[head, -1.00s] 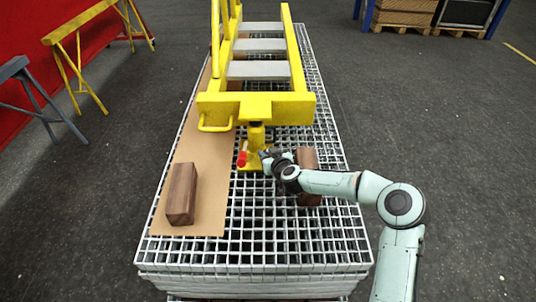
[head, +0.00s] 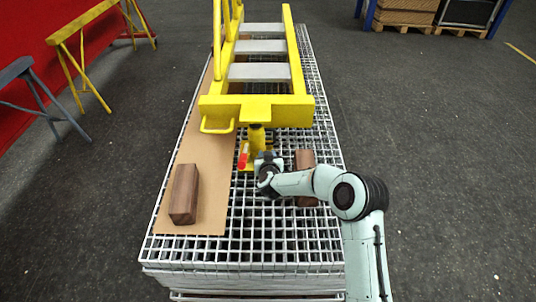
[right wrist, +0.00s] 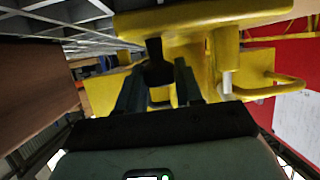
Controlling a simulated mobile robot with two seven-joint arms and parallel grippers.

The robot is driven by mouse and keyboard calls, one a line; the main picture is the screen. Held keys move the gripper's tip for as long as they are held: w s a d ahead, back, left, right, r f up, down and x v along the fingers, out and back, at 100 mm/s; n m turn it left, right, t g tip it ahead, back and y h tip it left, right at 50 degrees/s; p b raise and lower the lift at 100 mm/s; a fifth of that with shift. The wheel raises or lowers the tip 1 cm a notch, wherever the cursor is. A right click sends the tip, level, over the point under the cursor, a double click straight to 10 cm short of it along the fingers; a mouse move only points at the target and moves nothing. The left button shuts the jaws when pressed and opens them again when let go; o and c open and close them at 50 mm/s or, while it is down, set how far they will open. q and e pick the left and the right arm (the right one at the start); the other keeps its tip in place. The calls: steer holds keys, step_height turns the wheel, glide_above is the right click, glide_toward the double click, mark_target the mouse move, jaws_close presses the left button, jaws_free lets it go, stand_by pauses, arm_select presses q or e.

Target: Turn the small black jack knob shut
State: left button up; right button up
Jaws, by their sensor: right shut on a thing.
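The yellow jack (head: 257,138) stands on the grating under the crossbar of the yellow boom (head: 257,108). A red part (head: 243,160) shows at its left side. My right gripper (head: 268,157) is at the near side of the jack, low over the grating. In the right wrist view its two dark fingers (right wrist: 160,88) sit either side of the small black jack knob (right wrist: 157,70) and are shut on it. The gripper hides the knob in the head view. My left gripper is not in view.
A brown wooden block (head: 184,194) lies on the cardboard sheet (head: 208,165) at left. Another block (head: 305,178) lies right of my gripper, close to my arm. The front of the grating (head: 280,240) is clear. Yellow trestles (head: 75,70) stand far left.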

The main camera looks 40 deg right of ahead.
steer(key=shift+w+a+r+m+h+p, duration=0.1)
steer(key=shift+r+m+h+p, duration=0.05)
steer(key=shift+m+h+p, duration=0.3)
steer(key=shift+m+g+h, duration=0.25)
steer(key=shift+g, duration=0.15)
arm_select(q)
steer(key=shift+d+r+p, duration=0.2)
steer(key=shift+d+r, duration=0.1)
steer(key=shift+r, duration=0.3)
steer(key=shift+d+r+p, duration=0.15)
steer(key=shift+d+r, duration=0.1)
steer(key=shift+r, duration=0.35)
arm_select(e)
steer(key=shift+m+g+h, duration=0.4)
steer(key=shift+m+h, duration=0.1)
steer(key=o, duration=1)
